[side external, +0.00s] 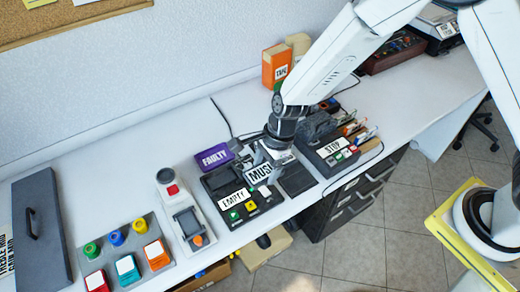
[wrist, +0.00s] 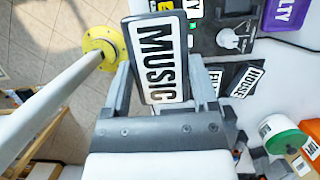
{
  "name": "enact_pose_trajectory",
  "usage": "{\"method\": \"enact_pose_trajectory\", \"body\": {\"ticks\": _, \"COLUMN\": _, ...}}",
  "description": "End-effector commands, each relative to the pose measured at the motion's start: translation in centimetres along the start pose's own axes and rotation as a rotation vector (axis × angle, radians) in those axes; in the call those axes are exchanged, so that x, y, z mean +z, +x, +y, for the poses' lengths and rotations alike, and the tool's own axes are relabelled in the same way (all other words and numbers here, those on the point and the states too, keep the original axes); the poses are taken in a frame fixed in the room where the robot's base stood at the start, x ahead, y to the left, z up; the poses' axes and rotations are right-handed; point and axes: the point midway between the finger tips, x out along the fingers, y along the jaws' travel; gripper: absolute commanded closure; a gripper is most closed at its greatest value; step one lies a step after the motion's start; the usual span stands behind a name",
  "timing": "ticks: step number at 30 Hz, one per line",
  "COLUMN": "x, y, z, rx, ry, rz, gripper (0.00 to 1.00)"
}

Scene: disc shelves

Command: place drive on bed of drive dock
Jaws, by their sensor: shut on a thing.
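My gripper (wrist: 163,80) is shut on a dark drive with a white MUSIC label (wrist: 155,52). The drive sits between the two fingers, and its label also shows in the side view (side external: 260,173). A black dock with an EMPTY label (side external: 235,199) and coloured buttons lies on the bench, just below and left of my gripper in the side view. The held drive appears above the dock's right side; I cannot tell whether they touch. Part of a dark panel with a grey knob (wrist: 232,40) shows beyond the drive in the wrist view.
A purple FAULTY tray (side external: 213,157) stands behind the dock. A device labelled STOP (side external: 332,149) is to the right. A lever unit (side external: 186,222) and a coloured-button panel (side external: 125,256) are to the left. Drives labelled HOUSE (wrist: 246,80) and one partly hidden lie near my gripper.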

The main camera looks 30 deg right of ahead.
Motion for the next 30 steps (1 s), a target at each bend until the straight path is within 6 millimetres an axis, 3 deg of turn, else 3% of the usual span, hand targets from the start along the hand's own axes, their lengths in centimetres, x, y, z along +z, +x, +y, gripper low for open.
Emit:
{"method": "enact_pose_trajectory", "body": {"ticks": 14, "x": 0.7, "y": 0.5, "z": -1.1, "rx": -0.003, "ry": 0.002, "rz": 0.002, "gripper": 0.94}}
{"method": "enact_pose_trajectory", "body": {"ticks": 30, "x": 2.3, "y": 3.9, "z": -6.6, "rx": -0.003, "ry": 0.001, "rz": 0.002, "gripper": 0.94}}
